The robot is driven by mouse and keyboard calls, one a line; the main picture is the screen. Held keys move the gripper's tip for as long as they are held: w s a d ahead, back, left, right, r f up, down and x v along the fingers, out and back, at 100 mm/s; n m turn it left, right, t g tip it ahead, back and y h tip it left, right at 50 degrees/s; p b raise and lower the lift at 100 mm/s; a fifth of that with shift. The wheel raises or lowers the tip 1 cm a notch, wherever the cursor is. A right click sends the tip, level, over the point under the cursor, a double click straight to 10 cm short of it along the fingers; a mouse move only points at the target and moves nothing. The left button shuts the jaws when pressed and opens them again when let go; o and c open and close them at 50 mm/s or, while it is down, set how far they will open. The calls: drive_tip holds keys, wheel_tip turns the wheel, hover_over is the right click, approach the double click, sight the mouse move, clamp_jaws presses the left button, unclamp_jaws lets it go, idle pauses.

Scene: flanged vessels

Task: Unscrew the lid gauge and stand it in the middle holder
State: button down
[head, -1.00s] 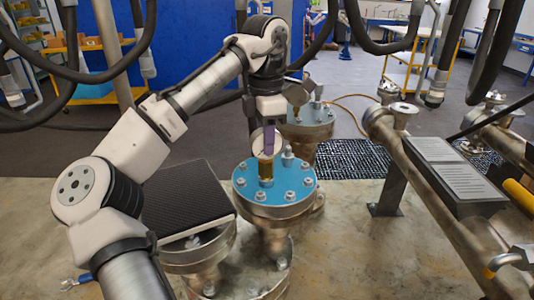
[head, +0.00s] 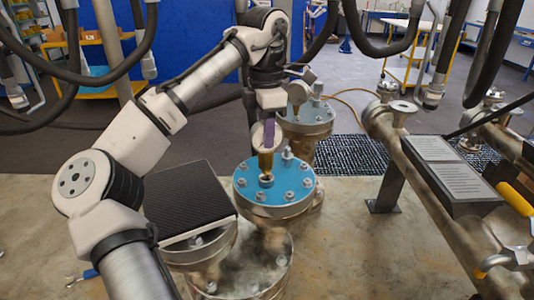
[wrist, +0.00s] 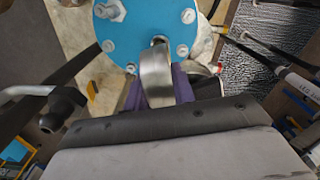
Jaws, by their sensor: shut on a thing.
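The lid gauge (head: 263,136) has a round pale body and a brass stem (head: 266,162). My gripper (head: 270,132), with purple fingers, is shut on it above the blue lid (head: 250,190). The stem is upright, its narrow lower end at or just above the lid's port (head: 266,179); I cannot tell whether it still touches. In the wrist view the gauge's silver rim (wrist: 156,78) shows between the purple fingers (wrist: 181,84), with the blue lid (wrist: 150,30) beyond. I cannot pick out the middle holder in either view.
Bolts ring the lid. A dark textured panel (head: 188,198) lies on the flange to the left. A long pipe (head: 425,180) runs along the right. Dark hoses hang above.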

drive_tip(key=shift+r+p, duration=0.45)
drive_tip(key=shift+r, duration=1.55)
